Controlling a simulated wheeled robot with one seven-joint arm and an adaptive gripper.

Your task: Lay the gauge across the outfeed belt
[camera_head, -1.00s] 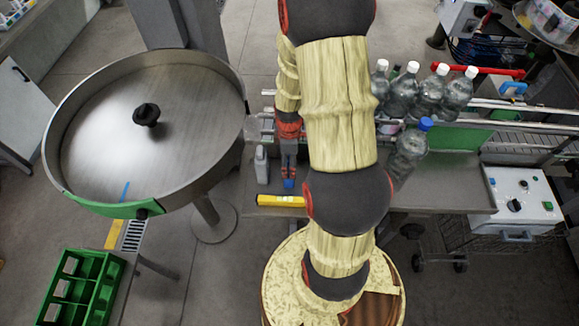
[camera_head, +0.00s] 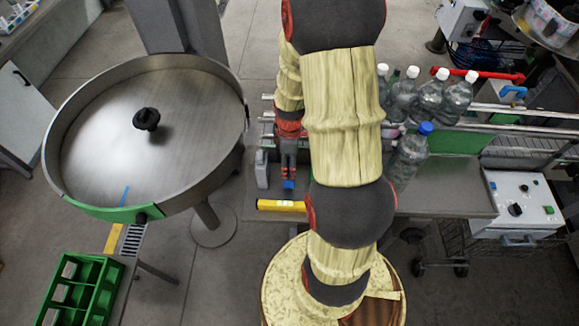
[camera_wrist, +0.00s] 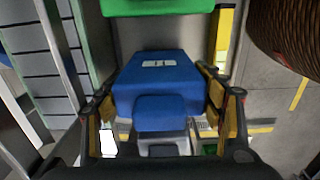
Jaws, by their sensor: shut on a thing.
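My gripper (camera_head: 288,180) points down above the near edge of the grey worktop (camera_head: 440,200). In the wrist view the gripper (camera_wrist: 168,110) is shut on a blue block (camera_wrist: 160,82) with a pale mark, which looks like the gauge. The block sits between both fingers; only its small blue end shows in the head view. A slatted grey belt (camera_wrist: 30,62) with metal rails lies to the left in the wrist view, apart from the block. I cannot tell for sure that it is the outfeed belt. My arm hides much of the line in the head view.
A yellow bar (camera_head: 280,205) lies on the worktop edge close by the gripper. A blue-capped bottle (camera_head: 408,160) and several white-capped bottles (camera_head: 430,97) stand right of my arm. A round steel turntable (camera_head: 90,130) is at left.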

